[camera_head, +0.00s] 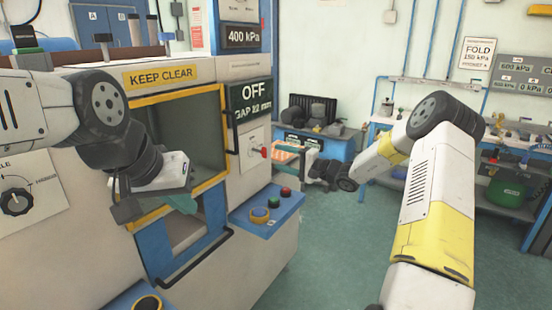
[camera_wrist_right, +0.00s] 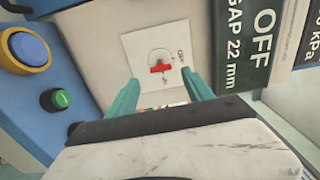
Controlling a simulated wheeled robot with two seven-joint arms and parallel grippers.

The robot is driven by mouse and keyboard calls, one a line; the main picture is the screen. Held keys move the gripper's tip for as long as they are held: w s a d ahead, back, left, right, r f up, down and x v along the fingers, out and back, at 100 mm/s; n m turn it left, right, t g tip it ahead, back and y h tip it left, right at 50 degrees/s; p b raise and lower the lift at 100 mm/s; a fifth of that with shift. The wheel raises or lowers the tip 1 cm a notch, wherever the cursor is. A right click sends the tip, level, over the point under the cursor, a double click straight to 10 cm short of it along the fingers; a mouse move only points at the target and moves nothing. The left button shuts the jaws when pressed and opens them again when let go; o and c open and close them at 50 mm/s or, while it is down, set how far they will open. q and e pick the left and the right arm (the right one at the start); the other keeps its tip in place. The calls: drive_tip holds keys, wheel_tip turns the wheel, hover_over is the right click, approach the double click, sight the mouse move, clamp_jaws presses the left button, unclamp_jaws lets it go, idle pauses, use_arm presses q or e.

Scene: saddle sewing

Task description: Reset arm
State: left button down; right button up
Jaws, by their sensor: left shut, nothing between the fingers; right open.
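My left gripper (camera_head: 185,204) is shut and empty, with its teal fingertips in front of the lower part of the machine's yellow-framed opening (camera_head: 224,125). My right gripper (camera_wrist_right: 161,82) is open. In the right wrist view its two teal fingers stand either side of the line to a red lever (camera_wrist_right: 160,69) on a white dial plate, with nothing held between them. The red lever also shows in the head view (camera_head: 263,152), just left of the right gripper. I cannot tell whether the fingers touch the plate.
The machine's display (camera_head: 252,97) reads OFF, GAP 22 mm. A blue button box (camera_head: 268,208) with yellow-ringed, green and red buttons juts out below the lever. A blue bench (camera_head: 335,145) stands behind my right arm. Green floor is open in the middle.

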drive_tip(key=s+a+r+n+g+h, duration=0.1)
drive_tip(key=s+a+r+n+g, duration=0.15)
drive_tip(key=s, duration=0.45)
drive_tip(key=s+a+r+n+g+h, duration=0.2)
drive_tip(key=s+r+g, duration=0.1)
drive_tip(key=s, duration=0.4)
drive_tip(key=s+a+r+n+g+h, duration=0.1)
drive_tip(key=s+a+r+n+g, duration=0.15)
drive_tip(key=s, duration=0.45)
drive_tip(key=s+d+r+t+h, duration=0.1)
drive_tip(key=s+d+h, duration=0.3)
drive_tip(key=s+d, duration=0.3)
drive_tip(key=s+d+r+t+h, duration=0.2)
drive_tip(key=s+d+h, duration=0.2)
drive_tip(key=s, duration=1)
drive_tip(key=d, duration=0.3)
drive_tip(key=shift+s+d+r+n+t, duration=0.2)
drive_tip(key=shift+d+n+t, duration=0.1)
drive_tip(key=shift+d, duration=0.05)
